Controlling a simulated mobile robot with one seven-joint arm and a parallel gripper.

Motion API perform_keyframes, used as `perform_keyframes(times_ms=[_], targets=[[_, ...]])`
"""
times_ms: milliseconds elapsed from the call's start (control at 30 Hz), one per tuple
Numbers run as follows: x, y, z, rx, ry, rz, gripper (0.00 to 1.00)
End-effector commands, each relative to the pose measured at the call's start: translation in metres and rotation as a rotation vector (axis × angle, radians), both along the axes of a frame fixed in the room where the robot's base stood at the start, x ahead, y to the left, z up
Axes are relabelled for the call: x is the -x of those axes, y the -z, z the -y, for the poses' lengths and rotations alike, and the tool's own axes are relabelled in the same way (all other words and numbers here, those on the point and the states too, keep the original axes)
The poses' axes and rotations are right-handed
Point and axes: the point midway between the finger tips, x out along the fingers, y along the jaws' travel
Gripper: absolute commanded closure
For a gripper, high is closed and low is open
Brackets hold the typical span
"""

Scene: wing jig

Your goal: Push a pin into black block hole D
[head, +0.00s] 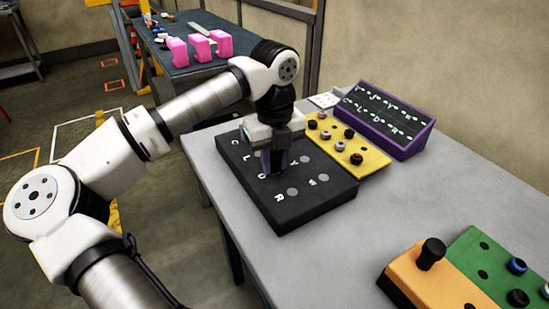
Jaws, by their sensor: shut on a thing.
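The black block (315,203) lies flat on the grey table, with white letters and several grey round spots on its top. My gripper (274,167) points down over the middle of the block, its fingers shut on a pin. The pin itself is almost wholly hidden by the fingers, and I cannot tell whether its tip touches the block or is in a hole. Hole D cannot be made out for certain, as the gripper covers part of the top.
A yellow block (372,157) with several pins sits right behind the black block. Beyond it stands a purple-framed letter board (414,142). Orange (408,270) and green (480,245) blocks with pins are at front right. The table (335,262) between is clear.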

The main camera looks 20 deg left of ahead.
Motion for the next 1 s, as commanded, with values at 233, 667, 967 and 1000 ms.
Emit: perform_keyframes(times_ms=[233, 667, 967, 1000], targets=[[0.0, 0.001, 0.0, -0.001, 0.0, 0.001, 1.0], [0.0, 0.001, 0.0, 0.0, 0.0, 0.0, 0.52], [-0.001, -0.029, 0.0, -0.004, -0.001, 0.004, 0.52], [-0.001, -0.039, 0.0, -0.004, -0.001, 0.004, 0.52]])
